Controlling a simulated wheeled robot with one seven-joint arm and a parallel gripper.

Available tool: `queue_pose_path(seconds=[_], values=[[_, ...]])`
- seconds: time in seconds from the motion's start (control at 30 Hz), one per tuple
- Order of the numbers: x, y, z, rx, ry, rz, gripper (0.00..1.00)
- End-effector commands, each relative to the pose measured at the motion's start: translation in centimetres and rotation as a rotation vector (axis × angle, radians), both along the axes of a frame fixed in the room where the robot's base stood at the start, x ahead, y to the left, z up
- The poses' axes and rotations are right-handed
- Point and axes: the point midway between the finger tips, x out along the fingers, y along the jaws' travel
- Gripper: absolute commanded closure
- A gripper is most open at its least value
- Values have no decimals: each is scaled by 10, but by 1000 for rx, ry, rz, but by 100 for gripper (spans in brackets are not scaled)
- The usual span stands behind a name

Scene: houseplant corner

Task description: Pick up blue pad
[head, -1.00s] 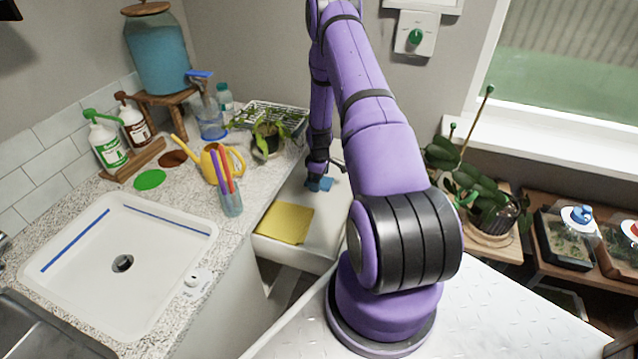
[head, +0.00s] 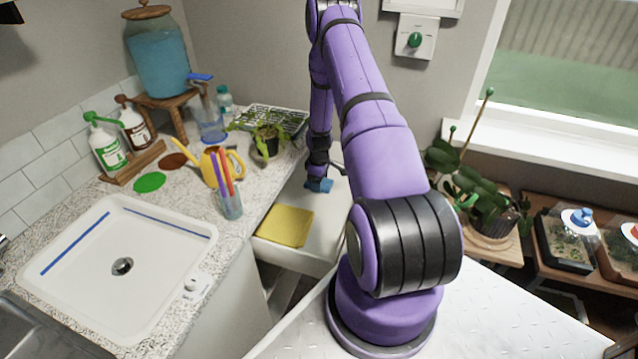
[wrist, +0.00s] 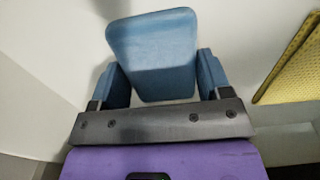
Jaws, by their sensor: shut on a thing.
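The blue pad (head: 320,185) is a small blue block over the white bench surface beside the counter. In the wrist view the blue pad (wrist: 155,55) fills the space between the two fingers. My gripper (head: 317,180) is shut on it, and the wrist view shows a blue finger of my gripper (wrist: 160,78) on each side of it. I cannot tell whether the pad's underside touches the surface.
A yellow cloth (head: 285,225) lies on the white bench (head: 325,225) in front of the pad; it also shows in the wrist view (wrist: 290,60). The counter (head: 190,195) at left holds a yellow watering can (head: 222,163), a cup of pens (head: 230,203) and a potted plant (head: 268,142).

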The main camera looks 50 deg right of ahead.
Motion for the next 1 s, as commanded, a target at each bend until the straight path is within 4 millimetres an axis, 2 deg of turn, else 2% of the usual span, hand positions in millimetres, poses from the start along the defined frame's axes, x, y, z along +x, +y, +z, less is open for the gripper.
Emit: queue_pose_path(seconds=[0.27, 0.7, 1.0], values=[[1, -1, 38, -2, -3, -1, 55], [0, 0, 122, -1, -3, -1, 55], [0, 0, 160, 0, -2, 0, 55]])
